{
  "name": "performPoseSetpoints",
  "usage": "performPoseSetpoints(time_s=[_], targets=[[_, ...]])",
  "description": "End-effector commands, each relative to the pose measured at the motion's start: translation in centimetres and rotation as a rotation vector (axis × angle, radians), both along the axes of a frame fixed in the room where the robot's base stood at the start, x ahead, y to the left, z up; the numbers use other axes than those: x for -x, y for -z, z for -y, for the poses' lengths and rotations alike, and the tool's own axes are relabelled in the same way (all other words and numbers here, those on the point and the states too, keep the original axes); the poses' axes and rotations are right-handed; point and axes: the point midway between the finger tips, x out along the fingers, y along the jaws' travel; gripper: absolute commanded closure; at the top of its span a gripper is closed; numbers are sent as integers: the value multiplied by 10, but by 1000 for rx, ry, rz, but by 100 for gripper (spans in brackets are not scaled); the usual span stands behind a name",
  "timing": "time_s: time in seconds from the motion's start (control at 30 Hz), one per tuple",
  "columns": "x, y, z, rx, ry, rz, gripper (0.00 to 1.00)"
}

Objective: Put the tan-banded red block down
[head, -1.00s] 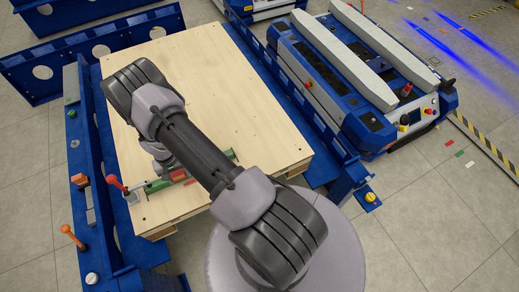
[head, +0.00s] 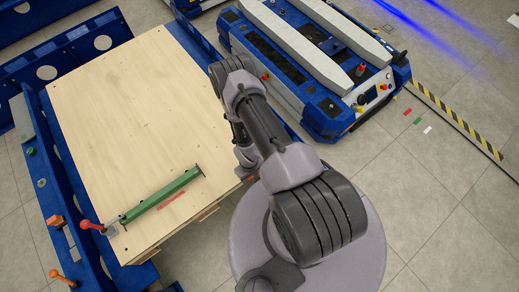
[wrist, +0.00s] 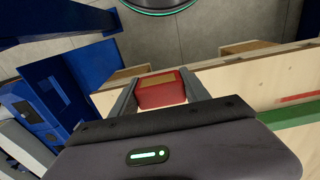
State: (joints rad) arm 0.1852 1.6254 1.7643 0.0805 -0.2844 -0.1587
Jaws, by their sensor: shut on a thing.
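The tan-banded red block (wrist: 160,97) is between the two fingers of my gripper (wrist: 161,86) in the wrist view, its tan band showing on top. My gripper is shut on it. It is by the edge of the pale wooden deck (wrist: 238,84); I cannot tell whether its underside touches anything. In the head view my arm hides most of the gripper, which is at the right side of the wooden deck (head: 120,110).
A green bar (head: 162,192) with a red-knobbed lever lies across the deck's near end, beside a red mark. Blue frame rails (head: 58,150) border the deck. A blue lift cart (head: 320,105) stands behind right. The deck's middle is clear.

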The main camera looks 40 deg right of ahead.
Motion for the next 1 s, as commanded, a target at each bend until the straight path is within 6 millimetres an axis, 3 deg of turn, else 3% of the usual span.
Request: performPoseSetpoints(time_s=[0.2, 0.33, 0.5, 0.67, 1.0], targets=[[-65, 13, 43, 0, 4, 5, 90], [-88, 15, 58, 2, 3, 3, 90], [-105, 14, 68, 1, 3, 3, 90], [-104, 49, 68, 0, 1, -1, 90], [-104, 51, 68, 0, 2, 1, 90]])
